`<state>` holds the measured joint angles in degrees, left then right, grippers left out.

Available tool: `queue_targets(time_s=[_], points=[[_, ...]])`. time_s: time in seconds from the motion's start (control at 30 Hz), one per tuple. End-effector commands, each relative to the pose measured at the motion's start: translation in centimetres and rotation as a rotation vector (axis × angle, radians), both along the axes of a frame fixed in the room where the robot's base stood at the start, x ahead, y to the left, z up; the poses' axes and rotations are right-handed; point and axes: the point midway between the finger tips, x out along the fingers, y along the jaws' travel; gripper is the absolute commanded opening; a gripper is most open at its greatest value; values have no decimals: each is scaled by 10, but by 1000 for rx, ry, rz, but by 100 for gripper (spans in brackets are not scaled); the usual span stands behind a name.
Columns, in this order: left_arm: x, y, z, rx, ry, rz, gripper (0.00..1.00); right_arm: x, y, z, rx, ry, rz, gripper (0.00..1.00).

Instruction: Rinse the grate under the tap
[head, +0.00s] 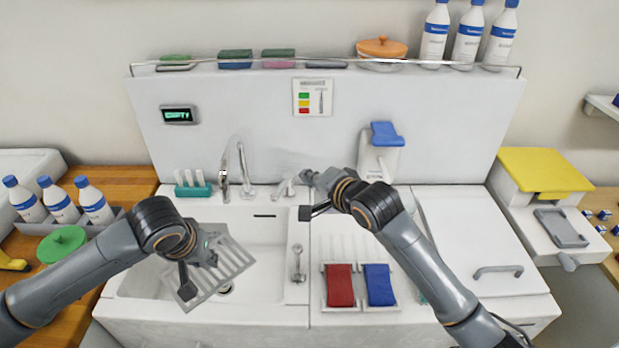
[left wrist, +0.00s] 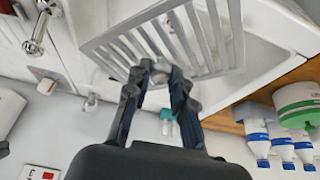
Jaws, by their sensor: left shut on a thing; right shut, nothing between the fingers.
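The grate (head: 236,262) is a flat grey slatted panel, held tilted over the left sink basin (head: 270,235). My left gripper (head: 198,268) is shut on its edge; the left wrist view shows the fingers (left wrist: 163,78) at the grate's (left wrist: 205,40) near edge. The chrome tap (head: 240,165) stands behind the basin, its spout beyond the grate's far side. I see no water stream. My right gripper (head: 306,195) is shut and empty, close to a small lever (head: 284,187) right of the tap; I cannot tell whether they touch.
A teal holder (head: 192,190) stands at the basin's back left. Red (head: 339,285) and blue (head: 379,284) cloths lie on the right-hand drainer. A white dispenser with a blue top (head: 386,135) is behind my right arm. Bottles (head: 60,200) stand at the left.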

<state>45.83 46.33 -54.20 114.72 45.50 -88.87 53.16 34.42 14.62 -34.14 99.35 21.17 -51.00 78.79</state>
Motion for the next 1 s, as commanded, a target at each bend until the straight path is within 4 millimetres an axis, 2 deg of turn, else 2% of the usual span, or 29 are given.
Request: queue_targets(time_s=[0.03, 0.4, 1.0], points=[[-3, 0, 9, 0, -2, -1, 0, 0, 0, 11, 0, 0, 0, 0], [-27, -4, 26, 0, -1, -1, 0, 0, 0, 44, 0, 0, 0, 0], [-30, -4, 26, 0, -3, 0, 0, 0, 0, 45, 0, 0, 0, 0]])
